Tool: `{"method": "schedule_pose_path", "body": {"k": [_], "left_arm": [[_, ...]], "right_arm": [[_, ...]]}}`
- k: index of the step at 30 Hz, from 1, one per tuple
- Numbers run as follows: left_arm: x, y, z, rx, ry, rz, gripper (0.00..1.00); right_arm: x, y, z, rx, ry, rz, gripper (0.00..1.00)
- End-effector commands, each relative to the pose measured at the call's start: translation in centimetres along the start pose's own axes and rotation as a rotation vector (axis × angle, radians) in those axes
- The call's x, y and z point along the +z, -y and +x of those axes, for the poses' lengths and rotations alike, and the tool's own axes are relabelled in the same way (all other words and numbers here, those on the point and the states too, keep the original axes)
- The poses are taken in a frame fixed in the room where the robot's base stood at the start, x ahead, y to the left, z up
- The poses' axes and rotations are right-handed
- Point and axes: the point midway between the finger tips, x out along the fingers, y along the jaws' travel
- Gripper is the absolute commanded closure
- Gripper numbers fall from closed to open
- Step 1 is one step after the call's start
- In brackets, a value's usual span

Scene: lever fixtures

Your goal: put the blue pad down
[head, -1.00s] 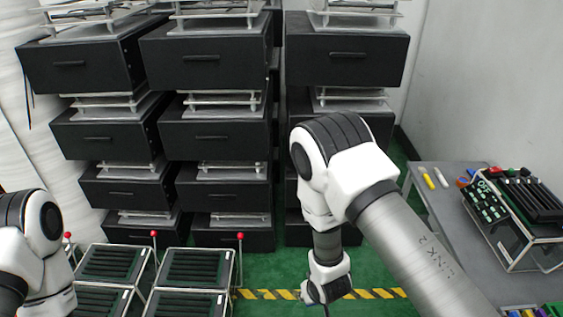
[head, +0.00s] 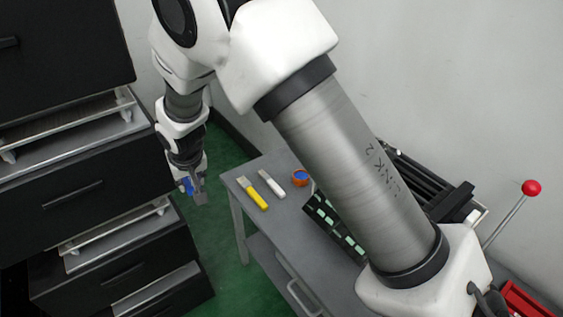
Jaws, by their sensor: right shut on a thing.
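My right gripper (head: 195,190) hangs at the left-middle of the head view, at the end of my right arm. It is shut on a small blue thing, which I take to be the blue pad (head: 187,185); only a bit of it shows between the fingers. The gripper is apart from the grey table (head: 238,187), to the left of its near-left corner in the picture, with green floor below. My left gripper is out of view.
On the grey table lie a yellow-handled tool (head: 256,198), a white-handled tool (head: 271,184) and an orange ring-like thing with a blue centre (head: 300,177). A black rack (head: 437,185) is partly hidden behind my arm. Black drawers (head: 80,205) stand at left. A red-knobbed lever (head: 531,187) rises at right.

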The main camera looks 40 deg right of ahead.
Motion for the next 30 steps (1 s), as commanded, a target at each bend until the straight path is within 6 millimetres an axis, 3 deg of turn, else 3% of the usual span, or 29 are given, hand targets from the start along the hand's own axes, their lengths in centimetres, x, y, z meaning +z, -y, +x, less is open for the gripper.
{"method": "schedule_pose_path", "body": {"k": [1,4,8,12,18,21,25,30], "left_arm": [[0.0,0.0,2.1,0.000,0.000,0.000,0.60],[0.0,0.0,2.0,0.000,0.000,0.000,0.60],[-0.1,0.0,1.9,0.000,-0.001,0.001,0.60],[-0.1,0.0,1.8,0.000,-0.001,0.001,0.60],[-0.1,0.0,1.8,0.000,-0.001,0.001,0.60],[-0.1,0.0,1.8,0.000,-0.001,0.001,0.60],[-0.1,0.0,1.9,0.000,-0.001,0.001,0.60],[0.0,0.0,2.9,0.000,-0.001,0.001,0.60]], "right_arm": [[-1.4,-1.0,0.7,-0.015,-0.005,0.004,0.94],[-4.4,-3.7,0.6,-0.032,0.000,-0.023,0.94],[-7.4,-8.5,2.0,-0.047,-0.002,-0.058,0.94],[-9.5,-15.3,4.4,-0.054,-0.006,-0.081,0.94],[-9.8,-25.7,7.8,-0.048,-0.006,-0.091,0.94],[-9.3,-29.4,9.0,-0.041,-0.006,-0.093,0.94],[-8.7,-31.8,9.9,-0.037,-0.003,-0.095,0.94],[-7.4,-32.2,12.7,-0.035,0.001,-0.097,0.94]]}}
